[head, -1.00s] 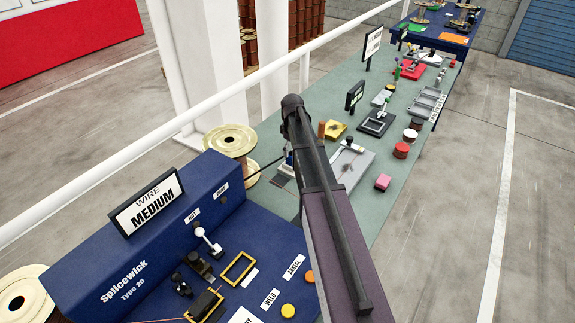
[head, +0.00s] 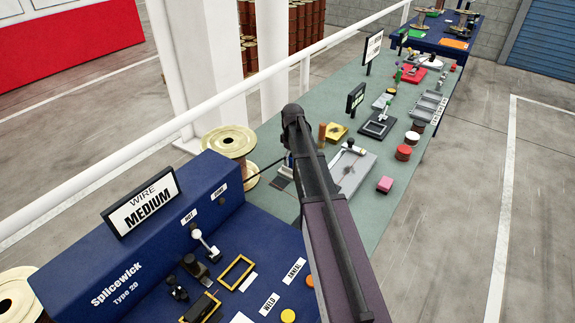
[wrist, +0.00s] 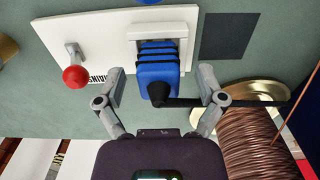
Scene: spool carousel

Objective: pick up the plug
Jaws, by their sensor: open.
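The blue ribbed plug (wrist: 158,80) sits at a white socket housing (wrist: 163,38) on a white panel (wrist: 118,48) in the wrist view. A black cable leaves the plug to the right. My gripper (wrist: 162,88) is open, with one finger on each side of the plug and gaps visible between fingers and plug. In the head view my arm hides the gripper and most of the plug area.
A red-knobbed lever (wrist: 76,76) is on the panel left of the plug. A copper wire spool (wrist: 262,135) stands close to the right finger. A blue bench (head: 262,225) and a white rail (head: 215,95) lie near my arm.

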